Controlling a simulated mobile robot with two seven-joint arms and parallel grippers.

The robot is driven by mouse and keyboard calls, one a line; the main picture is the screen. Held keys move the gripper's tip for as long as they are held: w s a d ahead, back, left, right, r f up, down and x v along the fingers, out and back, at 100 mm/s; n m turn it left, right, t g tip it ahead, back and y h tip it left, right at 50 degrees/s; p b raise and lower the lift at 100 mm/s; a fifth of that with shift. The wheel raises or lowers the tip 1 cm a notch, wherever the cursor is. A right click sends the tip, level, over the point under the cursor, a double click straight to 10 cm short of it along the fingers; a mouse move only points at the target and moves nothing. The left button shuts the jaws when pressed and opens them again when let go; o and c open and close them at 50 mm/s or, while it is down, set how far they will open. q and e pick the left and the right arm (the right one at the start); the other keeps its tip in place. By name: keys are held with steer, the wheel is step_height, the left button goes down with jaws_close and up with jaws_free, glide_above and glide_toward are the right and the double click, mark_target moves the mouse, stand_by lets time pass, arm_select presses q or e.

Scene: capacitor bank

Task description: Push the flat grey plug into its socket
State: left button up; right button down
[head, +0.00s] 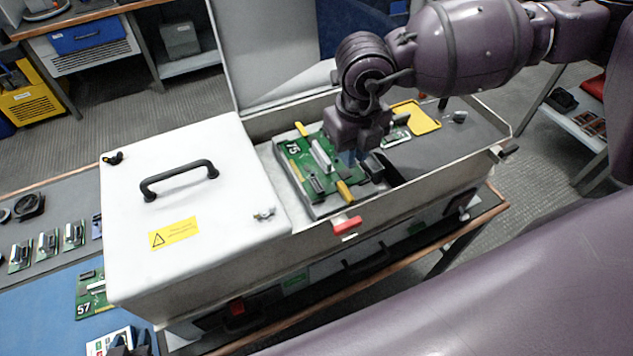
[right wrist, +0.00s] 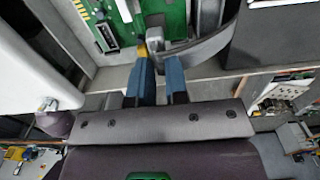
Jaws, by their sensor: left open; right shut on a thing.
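My right gripper (head: 352,158) points down over the right edge of the green board (head: 296,163) marked 75 in the open part of the case. In the right wrist view, its blue fingers (right wrist: 158,72) are shut on the grey plug (right wrist: 157,50), with a wide grey ribbon cable (right wrist: 208,46) curving off to the right. The plug is at the board's edge, beside a yellow tab. A long connector (right wrist: 105,37) and a dark connector (right wrist: 154,20) show on the board; which is the socket I cannot tell. My left gripper (head: 131,343) is open at the lower left.
The case has a white lid with a black handle (head: 178,178) on its left half and a raised panel behind. A yellow frame (head: 424,119) lies to the right of the board. Several small boards lie on the bench at left, with board 57 (head: 90,290) nearer.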

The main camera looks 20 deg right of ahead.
arm_select(q)
steer(key=shift+f, duration=0.3)
arm_select(e)
steer(key=shift+a, duration=0.85)
arm_select(q)
steer(key=shift+s+f+b, duration=0.3)
steer(key=shift+b, duration=0.05)
arm_select(e)
steer(key=shift+s+a, duration=0.15)
steer(key=shift+a, duration=0.7)
arm_select(q)
steer(key=shift+w+f, duration=0.2)
arm_select(e)
steer(key=shift+s+a, duration=0.1)
steer(key=shift+a, duration=1.4)
arm_select(q)
steer(key=shift+f+b, duration=0.1)
steer(key=shift+b, duration=0.2)
steer(key=shift+s+f, duration=0.3)
steer(key=shift+f, duration=0.05)
arm_select(e)
steer(key=shift+f, duration=0.35)
arm_select(q)
steer(key=shift+f+b, duration=0.2)
steer(key=shift+b, duration=0.2)
arm_select(e)
steer(key=shift+f, duration=0.2)
